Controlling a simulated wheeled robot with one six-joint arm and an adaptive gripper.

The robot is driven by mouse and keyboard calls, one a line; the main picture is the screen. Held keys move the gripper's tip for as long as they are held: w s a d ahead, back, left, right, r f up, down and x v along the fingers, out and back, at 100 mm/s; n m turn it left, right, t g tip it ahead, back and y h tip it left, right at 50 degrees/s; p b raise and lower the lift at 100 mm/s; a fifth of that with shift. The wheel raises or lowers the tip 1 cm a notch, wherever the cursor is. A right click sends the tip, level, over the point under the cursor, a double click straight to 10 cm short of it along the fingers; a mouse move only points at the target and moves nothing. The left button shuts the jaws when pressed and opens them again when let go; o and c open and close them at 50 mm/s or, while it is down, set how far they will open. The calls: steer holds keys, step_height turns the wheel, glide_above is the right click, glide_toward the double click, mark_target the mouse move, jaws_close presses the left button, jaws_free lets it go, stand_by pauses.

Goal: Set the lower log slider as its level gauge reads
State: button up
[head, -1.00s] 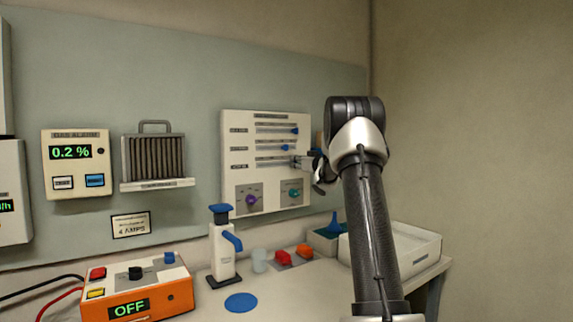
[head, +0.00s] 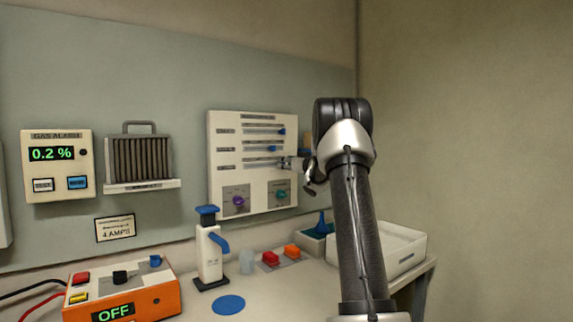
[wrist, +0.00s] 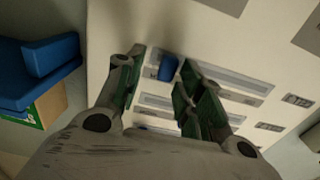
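A pale log panel (head: 222,150) on the wall carries three slider slots, one above another. The upper blue knob (head: 282,131) and the middle blue knob (head: 272,149) sit towards the right. My gripper (head: 288,163) is at the right part of the lower slot (head: 255,164) and hides its knob in the head view. In the wrist view, upside down, a blue knob (wrist: 168,67) on the lower slot shows between the green-padded fingers of my gripper (wrist: 163,60). The fingers are open, with gaps beside the knob. I cannot identify the level gauge.
Purple (head: 238,201) and teal (head: 282,194) dials sit below the sliders. A gas alarm (head: 58,166) reads 0.2 %, and a card (head: 115,228) reads 4 AMPS. The bench holds a white-blue dispenser (head: 209,250), an orange box (head: 120,290) reading OFF and a white tray (head: 400,248).

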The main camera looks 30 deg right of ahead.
steer(key=s, duration=1.1)
steer(key=shift+s+d, duration=0.25)
steer(key=s+d+f+m+g+h, duration=0.2)
steer(key=s+d+f+g+h, duration=0.15)
steer(key=d+f, duration=0.35)
steer(key=s+f+m+g+h, duration=0.25)
steer(key=s+f+g, duration=0.25)
steer(key=s+f, duration=0.35)
steer(key=s+a+n+g+y, duration=0.2)
steer(key=s+a, duration=1.2)
steer(key=a, duration=0.4)
steer(key=s+a+n+g+y, duration=0.2)
steer(key=s+a+g+y, duration=0.1)
steer(key=s+a, duration=1.2)
steer(key=shift+s+a+r, duration=0.15)
steer(key=shift+a+r, duration=0.2)
steer(key=shift+a, duration=1.4)
